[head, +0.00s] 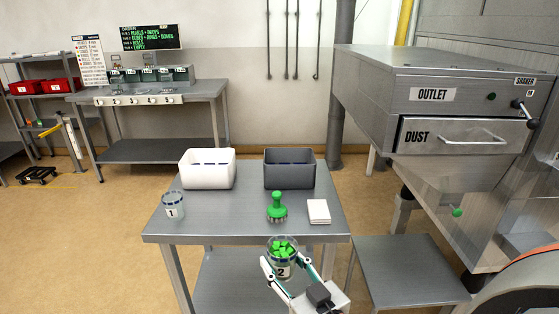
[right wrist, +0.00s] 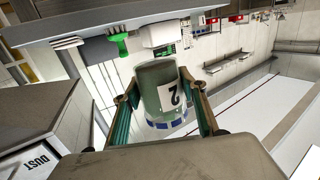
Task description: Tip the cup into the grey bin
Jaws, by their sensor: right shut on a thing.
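The cup (head: 281,254) is clear, labelled 2 and filled with green pieces. My right gripper (head: 284,266) is shut on it, in front of the table's near edge. The cup looks upright in the head view; it also fills the middle of the right wrist view (right wrist: 160,92), between the two fingers (right wrist: 165,100). The grey bin (head: 289,170) stands at the back right of the table, its opening facing up; its inside floor is hidden. My left gripper is not in view.
On the steel table (head: 235,228) stand a white bin (head: 207,170), a cup labelled 1 (head: 173,206), a green-handled brush (head: 277,207) and a white stack (head: 318,211). The brush stands between the held cup and the grey bin.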

